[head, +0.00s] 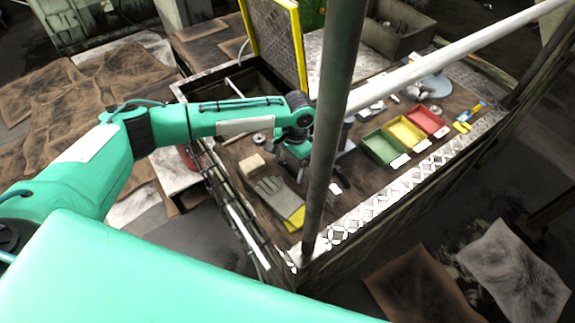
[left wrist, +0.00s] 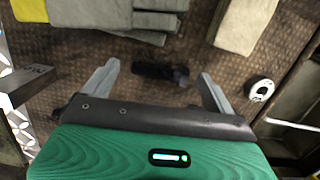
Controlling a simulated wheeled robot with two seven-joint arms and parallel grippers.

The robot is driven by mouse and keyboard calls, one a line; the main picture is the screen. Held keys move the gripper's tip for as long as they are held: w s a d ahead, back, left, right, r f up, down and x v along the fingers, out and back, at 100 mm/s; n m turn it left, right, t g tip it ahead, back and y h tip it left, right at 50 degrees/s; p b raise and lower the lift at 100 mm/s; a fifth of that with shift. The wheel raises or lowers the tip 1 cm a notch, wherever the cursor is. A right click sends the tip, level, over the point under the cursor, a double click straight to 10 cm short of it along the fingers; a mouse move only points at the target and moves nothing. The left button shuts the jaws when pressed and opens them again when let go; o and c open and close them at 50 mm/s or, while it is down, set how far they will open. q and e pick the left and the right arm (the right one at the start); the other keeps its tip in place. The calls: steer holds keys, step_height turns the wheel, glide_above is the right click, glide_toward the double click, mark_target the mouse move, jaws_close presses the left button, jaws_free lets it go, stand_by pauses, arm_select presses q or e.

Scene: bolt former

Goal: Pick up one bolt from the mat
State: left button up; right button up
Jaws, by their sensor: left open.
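My left gripper (left wrist: 158,70) is open, with its two pale grey fingers apart in the left wrist view. A small dark object (left wrist: 165,73), likely a bolt, lies on the brown textured mat (left wrist: 62,62), showing between the fingers and beyond them. In the head view, my left gripper (head: 291,155) hangs over the bench, partly behind a dark post, and the bolt cannot be made out there. My right gripper is not in view.
A grey glove (head: 272,189) and a beige block (head: 252,165) lie near the gripper. A pale ring (left wrist: 262,90) lies to the right in the wrist view. Green (head: 383,147), yellow (head: 406,132) and red (head: 428,119) bins stand beyond the post (head: 328,130). A raised yellow-framed mesh guard (head: 275,40) stands behind.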

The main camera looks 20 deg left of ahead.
arm_select(q)
steer(key=c, duration=1.1)
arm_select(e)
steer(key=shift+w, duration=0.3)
arm_select(q)
steer(key=shift+r, duration=0.1)
steer(key=shift+c, duration=0.2)
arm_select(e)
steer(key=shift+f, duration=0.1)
